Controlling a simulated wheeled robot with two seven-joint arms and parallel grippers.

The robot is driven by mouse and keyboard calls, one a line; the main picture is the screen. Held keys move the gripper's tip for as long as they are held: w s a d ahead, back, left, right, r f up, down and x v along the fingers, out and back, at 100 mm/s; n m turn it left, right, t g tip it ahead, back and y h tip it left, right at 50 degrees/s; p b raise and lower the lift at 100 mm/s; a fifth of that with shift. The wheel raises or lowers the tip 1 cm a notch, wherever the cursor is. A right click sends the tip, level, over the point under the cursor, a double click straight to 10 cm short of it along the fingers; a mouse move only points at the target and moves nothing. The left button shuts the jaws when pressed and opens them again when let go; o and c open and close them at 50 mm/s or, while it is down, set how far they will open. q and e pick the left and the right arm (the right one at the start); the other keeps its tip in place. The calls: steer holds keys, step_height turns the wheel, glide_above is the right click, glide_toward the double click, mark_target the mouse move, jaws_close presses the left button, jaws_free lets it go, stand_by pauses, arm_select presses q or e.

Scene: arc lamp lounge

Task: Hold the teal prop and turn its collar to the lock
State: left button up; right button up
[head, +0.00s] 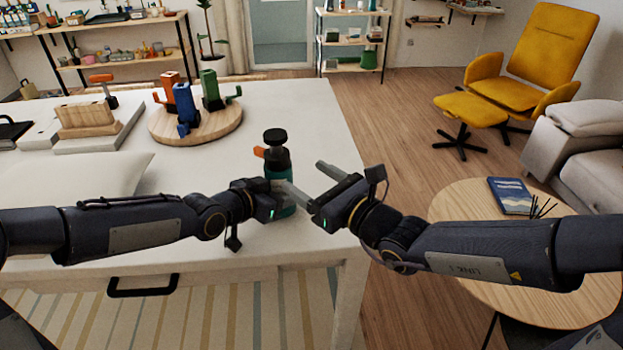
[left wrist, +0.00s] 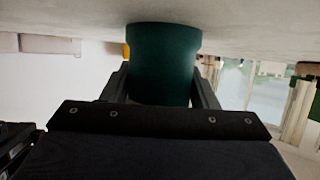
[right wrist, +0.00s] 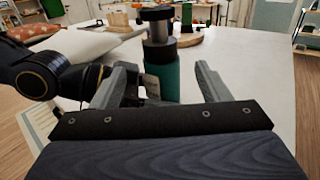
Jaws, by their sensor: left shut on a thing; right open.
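The teal prop (head: 284,208) stands upright on the white table (head: 325,120). It has a dark collar (head: 277,158), a black knob on top (head: 275,137) and an orange tab (head: 259,152) at its left. My left gripper (head: 279,189) is shut on the teal body from the left; in the left wrist view the body (left wrist: 163,65) sits between both fingers. My right gripper (head: 303,178) is open and empty just right of the prop. In the right wrist view the collar (right wrist: 159,53) shows beyond and between its fingers. The collar's lock mark cannot be made out.
A round wooden board (head: 215,130) with red, blue and green pieces stands behind the prop. A wooden block on a grey base (head: 85,120) with an orange-handled tool lies farther left. A round side table (head: 450,205) with a blue book is at the right.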

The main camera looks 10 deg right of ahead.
steer(key=n+g+y, duration=0.6)
steer(key=g, duration=0.1)
glide_toward(269, 157)
steer(key=x, duration=0.3)
steer(key=w+f+x, duration=0.1)
steer(key=x, duration=0.6)
steer(key=shift+w+f, duration=0.2)
steer(key=shift+w, duration=0.2)
steer(key=c, duration=1)
